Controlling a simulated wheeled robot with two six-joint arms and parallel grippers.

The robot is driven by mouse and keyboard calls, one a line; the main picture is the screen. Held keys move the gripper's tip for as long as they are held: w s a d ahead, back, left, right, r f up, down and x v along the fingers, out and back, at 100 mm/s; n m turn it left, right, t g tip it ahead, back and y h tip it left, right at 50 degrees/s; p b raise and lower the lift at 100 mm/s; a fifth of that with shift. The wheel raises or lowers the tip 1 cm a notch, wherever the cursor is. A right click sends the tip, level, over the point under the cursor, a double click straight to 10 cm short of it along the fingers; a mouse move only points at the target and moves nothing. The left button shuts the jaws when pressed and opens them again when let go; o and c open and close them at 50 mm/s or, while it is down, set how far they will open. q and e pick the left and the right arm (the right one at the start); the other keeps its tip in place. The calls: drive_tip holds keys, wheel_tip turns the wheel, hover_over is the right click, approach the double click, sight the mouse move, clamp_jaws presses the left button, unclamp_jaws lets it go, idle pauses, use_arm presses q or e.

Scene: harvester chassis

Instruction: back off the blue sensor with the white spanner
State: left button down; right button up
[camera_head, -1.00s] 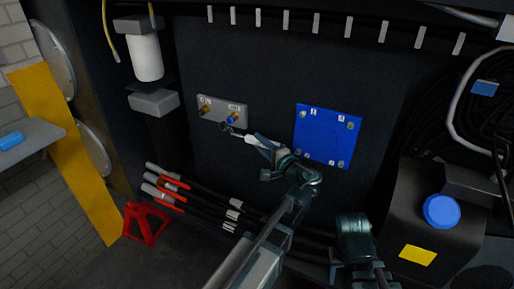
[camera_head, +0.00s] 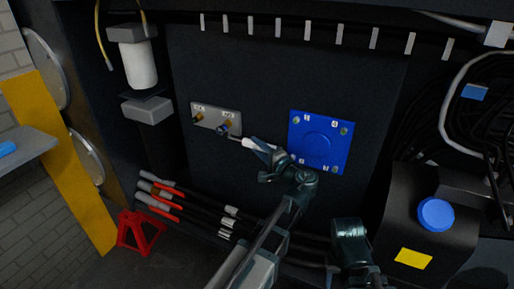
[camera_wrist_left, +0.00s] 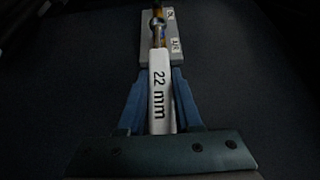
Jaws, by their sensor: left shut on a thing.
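The white spanner (camera_head: 256,144), marked "22 mm" in the left wrist view (camera_wrist_left: 160,92), is held between the blue fingers of my left gripper (camera_head: 268,151). The gripper also shows in the left wrist view (camera_wrist_left: 160,100), shut on the spanner. The blue sensor (camera_head: 224,127) sits on the right of a grey plate (camera_head: 215,118), beside a brass-coloured sensor (camera_head: 197,118). The spanner's head points at the blue sensor and lies close to it; I cannot tell whether it is around it. My right gripper is not clearly visible.
A blue square plate (camera_head: 320,142) with corner bolts is just right of my left gripper. Cables with red and grey ends (camera_head: 160,190) run below. A black tank with a blue cap (camera_head: 436,214) stands at right, and a red stand (camera_head: 140,232) is at lower left.

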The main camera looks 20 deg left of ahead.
use_arm(q)
drive_tip(key=shift+w, duration=0.3)
drive_tip(key=shift+w+d, duration=0.1)
drive_tip(key=shift+w, duration=0.5)
drive_tip(key=shift+r, duration=0.1)
drive_tip(key=shift+r+n+g+h+p, duration=0.45)
drive_tip(key=shift+r+h+p, duration=0.75)
drive_tip(key=shift+p, duration=2.25)
drive_tip(key=shift+r+y, duration=0.25)
drive_tip(key=shift+y, duration=0.05)
drive_tip(key=shift+w+a+r+n+g+h+p, duration=0.2)
drive_tip(key=shift+r+p, duration=0.3)
drive_tip(key=shift+p, duration=0.6)
drive_tip(key=shift+s+a+r+n+g+h+p, duration=0.15)
drive_tip(key=shift+r+h+p, duration=0.3)
drive_tip(key=shift+p, duration=0.6)
drive_tip(key=shift+w+a+r+n+h+p, duration=0.2)
drive_tip(key=shift+r+p, duration=0.4)
drive_tip(key=shift+p, duration=0.5)
drive_tip(key=shift+s, duration=0.15)
